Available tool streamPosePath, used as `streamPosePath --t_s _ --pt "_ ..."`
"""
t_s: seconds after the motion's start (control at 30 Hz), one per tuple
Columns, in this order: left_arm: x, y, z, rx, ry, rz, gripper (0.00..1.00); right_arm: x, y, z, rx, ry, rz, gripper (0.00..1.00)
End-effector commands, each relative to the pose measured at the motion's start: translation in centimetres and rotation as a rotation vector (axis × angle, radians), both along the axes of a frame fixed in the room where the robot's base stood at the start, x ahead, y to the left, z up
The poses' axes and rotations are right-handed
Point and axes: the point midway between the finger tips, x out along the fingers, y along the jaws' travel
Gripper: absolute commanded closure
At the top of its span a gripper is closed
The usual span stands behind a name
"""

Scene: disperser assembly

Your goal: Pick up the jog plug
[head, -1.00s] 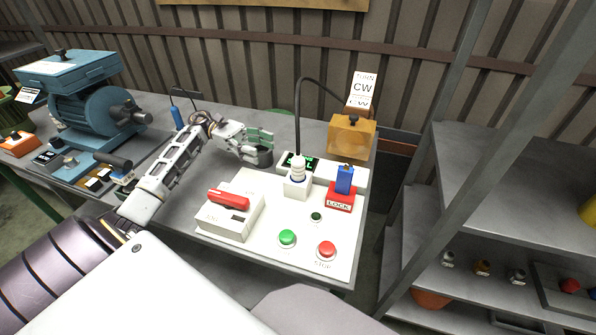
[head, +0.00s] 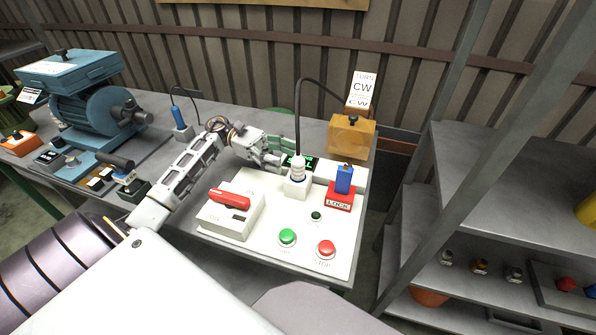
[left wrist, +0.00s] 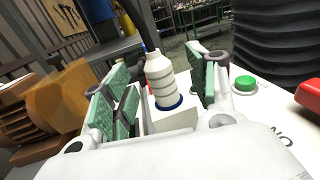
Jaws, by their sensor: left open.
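A white ribbed plug (head: 298,168), which I take to be the jog plug, stands upright in a white socket block (head: 297,187) on the control panel, with a black cable rising from its top. My left gripper (head: 281,155) is open, just left of and behind the plug in the head view. In the left wrist view the plug (left wrist: 163,80) stands between the green-padded fingers of the left gripper (left wrist: 160,95), with its blue base ring above the block. I see no clear contact between pads and plug. My right gripper is out of view.
Around the plug are a red LOCK block with a blue piece (head: 343,185), a green button (head: 287,237), a red button (head: 326,249) and a red-handled switch (head: 231,200). An orange box (head: 351,137) stands behind. A blue plug (head: 177,117) stands farther left.

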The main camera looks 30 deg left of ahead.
Motion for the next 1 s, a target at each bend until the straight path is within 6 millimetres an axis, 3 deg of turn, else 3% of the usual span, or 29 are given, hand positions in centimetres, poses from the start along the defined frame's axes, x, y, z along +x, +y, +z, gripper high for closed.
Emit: streamPosePath --t_s 0.27,0.6,1.0 --pt "0.3 -1.5 0.0 -0.001 0.000 0.000 0.42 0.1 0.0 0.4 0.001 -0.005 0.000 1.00" --pt "0.6 -4.9 -0.1 -0.001 -0.001 -0.001 0.42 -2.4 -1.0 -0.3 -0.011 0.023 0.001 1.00" --pt "0.6 -5.2 -0.2 0.000 0.000 0.000 0.42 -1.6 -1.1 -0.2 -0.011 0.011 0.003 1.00"
